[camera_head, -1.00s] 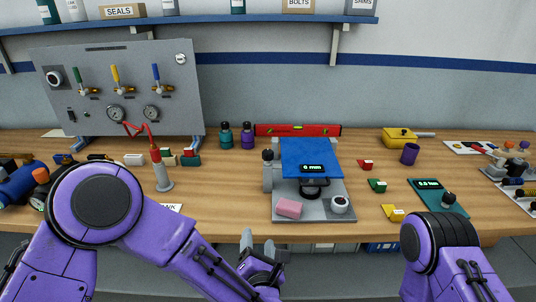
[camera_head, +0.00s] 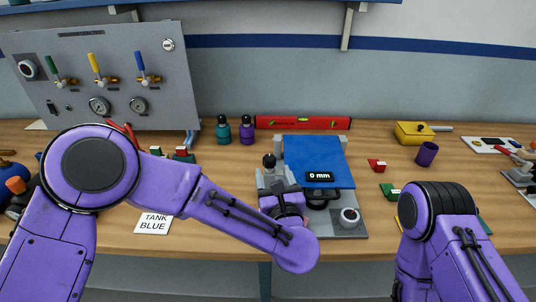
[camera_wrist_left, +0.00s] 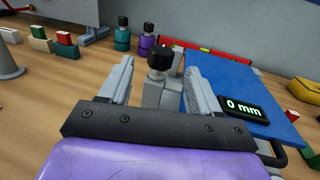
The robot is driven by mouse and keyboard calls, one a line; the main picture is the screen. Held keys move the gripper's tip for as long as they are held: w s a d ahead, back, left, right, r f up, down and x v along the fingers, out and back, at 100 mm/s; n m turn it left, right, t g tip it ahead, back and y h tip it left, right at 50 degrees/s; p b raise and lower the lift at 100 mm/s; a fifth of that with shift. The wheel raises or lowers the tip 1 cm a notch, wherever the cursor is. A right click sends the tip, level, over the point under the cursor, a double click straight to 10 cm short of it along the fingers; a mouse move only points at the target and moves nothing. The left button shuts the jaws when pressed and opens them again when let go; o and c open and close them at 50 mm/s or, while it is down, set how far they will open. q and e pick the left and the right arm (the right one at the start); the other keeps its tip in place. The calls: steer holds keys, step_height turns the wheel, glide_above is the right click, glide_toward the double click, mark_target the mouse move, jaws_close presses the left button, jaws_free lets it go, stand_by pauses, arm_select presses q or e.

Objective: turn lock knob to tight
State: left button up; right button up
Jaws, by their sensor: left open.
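A black knob (camera_head: 269,160) tops a grey post at the left side of a test fixture with a blue plate (camera_head: 315,155). In the left wrist view the black knob (camera_wrist_left: 160,57) stands upright between and beyond the fingers. My left gripper (camera_head: 277,181) is open, with its fingers pointing at the post and one on each side of it in the picture. I cannot tell whether they touch it. A display on the blue plate reads 0 mm. My right gripper is out of view.
A gauge panel (camera_head: 100,75) stands at the back left. Teal (camera_head: 223,131) and purple (camera_head: 247,131) bottles stand behind the knob, near a red level (camera_head: 303,122). Red and green blocks and a yellow box (camera_head: 413,132) lie to the right. A TANK BLUE card (camera_head: 153,222) lies at left.

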mark_target(270, 166)
arm_select(q)
steer(key=w, duration=0.2)
steer(key=w+p, duration=0.1)
steer(key=w, duration=0.1)
steer(key=w+a, duration=0.1)
steer(key=w, duration=0.1)
steer(key=shift+w+p, duration=0.15)
steer(key=shift+p, duration=0.15)
steer(key=shift+f, duration=0.1)
steer(key=c, duration=1)
steer(key=shift+o, duration=0.2)
